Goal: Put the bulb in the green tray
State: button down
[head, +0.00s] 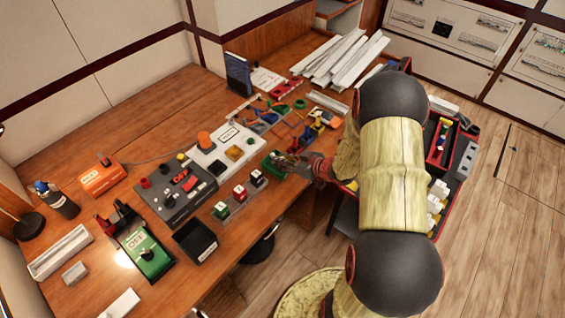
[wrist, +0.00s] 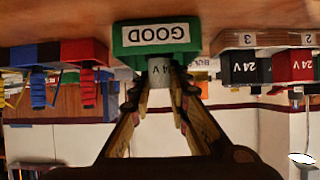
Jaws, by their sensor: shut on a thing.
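The green tray (head: 275,162) stands on the wooden bench, just left of my gripper (head: 296,160) in the head view. In the upside-down wrist view the green tray (wrist: 125,49) carries a white GOOD label. My gripper (wrist: 160,88) is shut on a small pale grey cylinder with a printed V, the bulb (wrist: 158,70). The bulb's far end is at the tray's edge and overlaps it in the picture. I cannot tell whether it touches the tray or is inside it. In the head view the bulb is too small to make out.
Numbered 24 V blocks, one of them red (head: 239,191), stand in a row near the bench's front edge. A white panel with an orange knob (head: 205,139) is behind the tray. Red and blue holders (head: 318,123) and wires lie farther along the bench.

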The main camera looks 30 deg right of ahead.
jog(key=shift+f, duration=0.1)
jog(key=c, duration=1.7)
grip_release()
jog(key=shift+c, duration=0.2)
jog(key=shift+o, duration=0.3)
